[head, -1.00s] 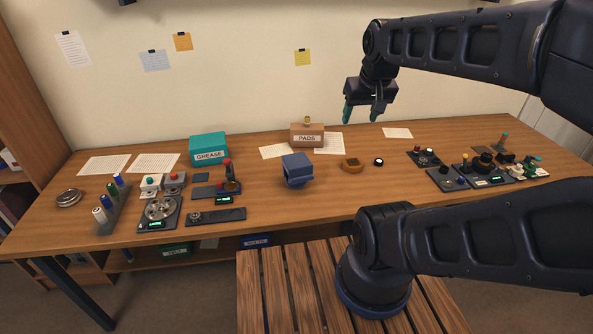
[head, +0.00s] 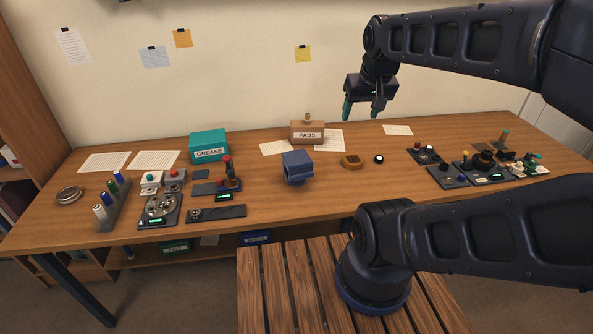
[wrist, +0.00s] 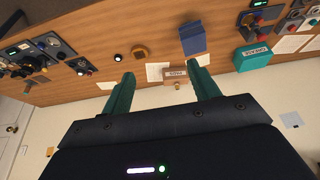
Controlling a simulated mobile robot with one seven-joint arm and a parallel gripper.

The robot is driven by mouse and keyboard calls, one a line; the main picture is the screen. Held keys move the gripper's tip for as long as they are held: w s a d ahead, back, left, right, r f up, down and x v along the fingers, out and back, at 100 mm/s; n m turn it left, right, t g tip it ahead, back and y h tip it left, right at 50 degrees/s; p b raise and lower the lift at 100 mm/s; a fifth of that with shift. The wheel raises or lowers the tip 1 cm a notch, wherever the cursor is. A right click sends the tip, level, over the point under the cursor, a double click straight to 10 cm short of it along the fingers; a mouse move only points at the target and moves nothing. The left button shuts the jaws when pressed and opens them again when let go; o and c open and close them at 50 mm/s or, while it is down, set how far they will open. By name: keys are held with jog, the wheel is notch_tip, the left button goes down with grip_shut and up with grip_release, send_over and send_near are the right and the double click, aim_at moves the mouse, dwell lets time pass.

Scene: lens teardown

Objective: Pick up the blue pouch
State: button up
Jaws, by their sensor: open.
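A blue, box-like item (head: 297,168) with an open-looking front stands mid-table; it also shows in the wrist view (wrist: 193,39). A small flat dark-blue square (head: 201,174) lies farther left, in front of the teal box. I cannot tell for sure which of these is the pouch. My gripper (head: 362,111) is open and empty, high above the back of the table and to the right of the blue item. In the wrist view its two teal fingers (wrist: 158,68) are spread with nothing between them.
A teal GREASE box (head: 208,146) and a brown PADS box (head: 307,132) stand at the back. An amber dish (head: 351,161) and a small black-and-white round (head: 379,159) lie right of the blue item. Devices crowd both table ends. A slatted wooden surface (head: 290,290) is in front.

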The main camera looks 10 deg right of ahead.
jog(key=o, duration=0.7)
jog(key=shift+o, duration=0.2)
jog(key=n+g+h, duration=0.4)
jog(key=n+h, duration=0.1)
jog(key=n, duration=1.5)
send_over(297, 157)
jog(key=a, duration=0.4)
notch_tip(297, 157, down, 22)
jog(key=shift+s+x, duration=0.1)
jog(key=shift+x, duration=2.3)
jog(key=shift+s+x, duration=0.15)
jog(key=shift+x, duration=2.2)
